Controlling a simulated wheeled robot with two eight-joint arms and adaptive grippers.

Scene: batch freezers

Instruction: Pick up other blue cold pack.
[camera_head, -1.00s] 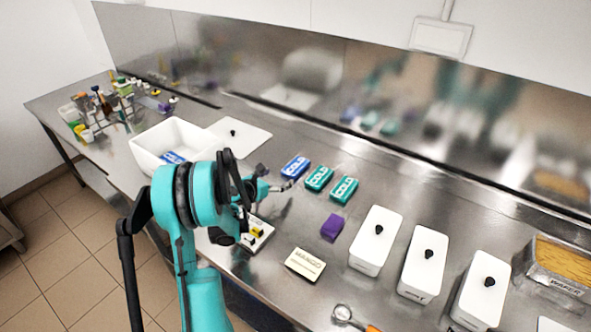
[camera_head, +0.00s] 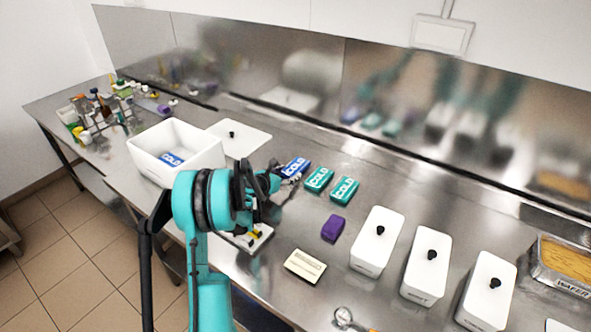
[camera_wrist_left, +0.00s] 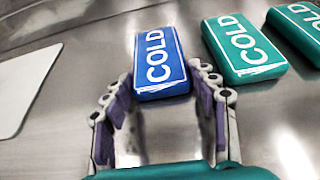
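The blue cold pack (camera_head: 296,167) lies on the steel counter, left of two teal cold packs. In the left wrist view the blue cold pack (camera_wrist_left: 160,62) is straight ahead, its near end just beyond or at the fingertips. My left gripper (camera_wrist_left: 163,88) is open, with one finger on each side of that near end; I cannot tell whether they touch it. In the head view my left gripper (camera_head: 278,180) is beside the pack. Another blue cold pack (camera_head: 173,159) lies inside the white box. My right gripper is not in view.
Teal cold packs (camera_head: 319,179) (camera_wrist_left: 243,47) sit close on the right. A purple block (camera_head: 332,228) and a card (camera_head: 305,266) lie nearer. An open white box (camera_head: 205,150) and its flat lid (camera_head: 248,138) are at left. Several lidded white containers stand at right.

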